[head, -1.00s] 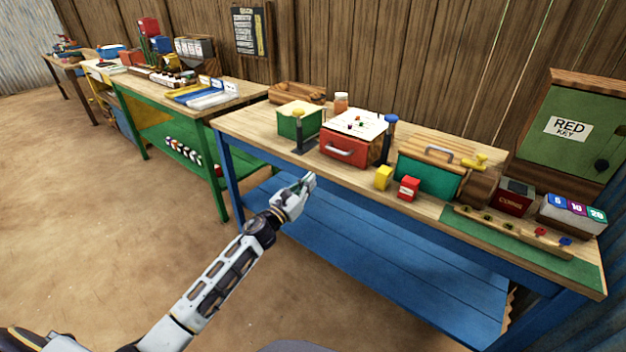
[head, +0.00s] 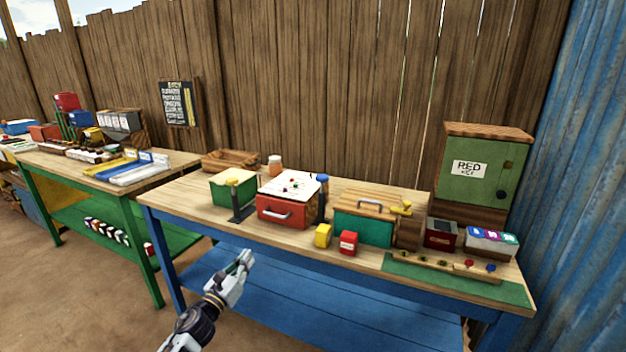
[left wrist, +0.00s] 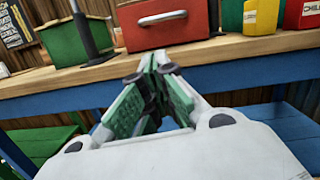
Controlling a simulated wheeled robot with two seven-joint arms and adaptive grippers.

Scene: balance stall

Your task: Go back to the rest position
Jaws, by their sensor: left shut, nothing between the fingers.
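My left gripper (head: 243,262) is in front of the blue table's front edge, below the level of its top, with nothing held. In the left wrist view the fingertips (left wrist: 155,62) of this gripper meet, shut and empty. It is apart from everything on the table. My right gripper is not in view.
The blue table (head: 400,205) carries a red drawer box (head: 283,211), a green box (head: 232,190), yellow (head: 323,236) and red (head: 348,243) small boxes, and a teal chest (head: 363,228). A green cabinet (head: 483,170) stands at right. A green table (head: 130,191) stands left; dirt floor is clear.

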